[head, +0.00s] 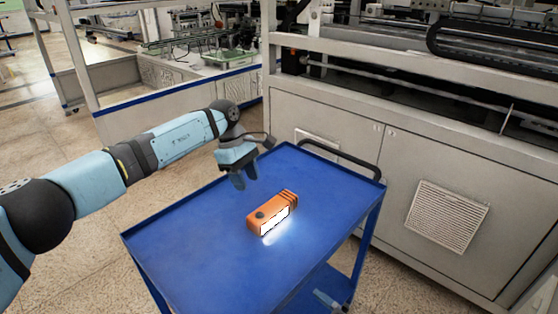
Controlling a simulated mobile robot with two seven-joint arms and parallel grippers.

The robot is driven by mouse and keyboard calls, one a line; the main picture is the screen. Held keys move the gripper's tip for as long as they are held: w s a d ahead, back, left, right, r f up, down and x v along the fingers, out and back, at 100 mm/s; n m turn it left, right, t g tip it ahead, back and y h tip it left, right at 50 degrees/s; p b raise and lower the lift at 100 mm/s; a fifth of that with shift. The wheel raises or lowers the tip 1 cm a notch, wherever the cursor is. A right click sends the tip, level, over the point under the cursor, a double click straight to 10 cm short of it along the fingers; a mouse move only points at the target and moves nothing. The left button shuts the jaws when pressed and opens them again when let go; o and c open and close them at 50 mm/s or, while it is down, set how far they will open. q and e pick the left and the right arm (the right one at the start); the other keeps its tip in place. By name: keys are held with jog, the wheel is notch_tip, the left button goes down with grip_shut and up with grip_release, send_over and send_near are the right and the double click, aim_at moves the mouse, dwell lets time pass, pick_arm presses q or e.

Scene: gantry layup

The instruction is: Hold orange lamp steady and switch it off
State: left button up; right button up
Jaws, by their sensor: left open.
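An orange lamp (273,211) lies on the blue top of a cart (190,249). Its white light panel is lit and throws a glow on the cart top on the near right side. A dark round button (260,215) shows on the lamp's left end. My left gripper (246,183) is open and empty, above the cart top, behind and a little left of the lamp, apart from it. Its fingers point down. My right gripper is not in view.
The cart has a black handle (345,160) at its far right edge. A grey machine cabinet (400,175) stands close behind the cart and to its right. The cart top around the lamp is clear. Open tiled floor lies to the left.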

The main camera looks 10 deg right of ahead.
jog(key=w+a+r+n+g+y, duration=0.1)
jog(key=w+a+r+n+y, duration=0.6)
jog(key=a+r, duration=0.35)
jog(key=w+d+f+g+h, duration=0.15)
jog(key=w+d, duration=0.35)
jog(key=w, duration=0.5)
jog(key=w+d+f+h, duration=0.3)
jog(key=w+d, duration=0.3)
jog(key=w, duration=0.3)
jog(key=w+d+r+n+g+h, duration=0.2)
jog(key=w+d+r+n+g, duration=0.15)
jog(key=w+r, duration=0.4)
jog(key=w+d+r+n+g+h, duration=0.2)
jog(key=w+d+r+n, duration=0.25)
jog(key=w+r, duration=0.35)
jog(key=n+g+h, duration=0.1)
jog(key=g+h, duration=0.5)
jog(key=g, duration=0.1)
send_near(284, 198)
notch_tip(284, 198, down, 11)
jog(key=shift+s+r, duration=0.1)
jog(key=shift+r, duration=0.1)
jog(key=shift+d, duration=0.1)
